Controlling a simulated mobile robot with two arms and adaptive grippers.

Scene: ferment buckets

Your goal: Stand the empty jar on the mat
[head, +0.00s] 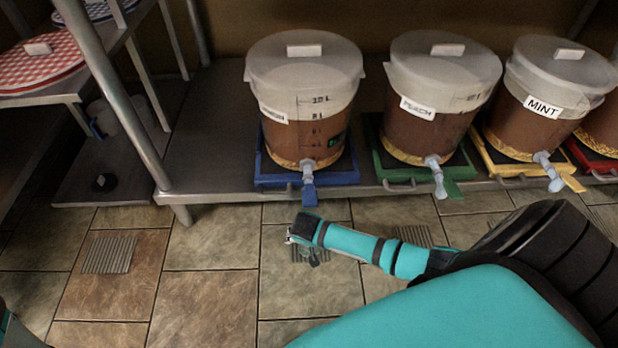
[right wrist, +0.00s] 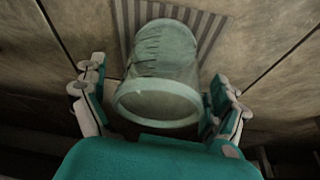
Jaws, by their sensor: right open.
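A pale, see-through jar (right wrist: 158,85) shows in the right wrist view. Its round rim faces my camera and its body runs away toward a grey striped mat (right wrist: 207,35); I see no contents. My right gripper (right wrist: 160,98) is open, with one finger on each side of the jar. In the head view my right gripper (head: 298,234) is low over a striped mat (head: 318,258) on the floor, in front of the blue-tray bucket. The jar cannot be made out there, and the gripper hides part of the mat.
Several lidded buckets (head: 306,130) with taps stand on coloured trays (head: 345,178) along a low metal shelf (head: 215,160). Another striped mat (head: 110,255) lies left. A shelf post (head: 120,105) stands at left.

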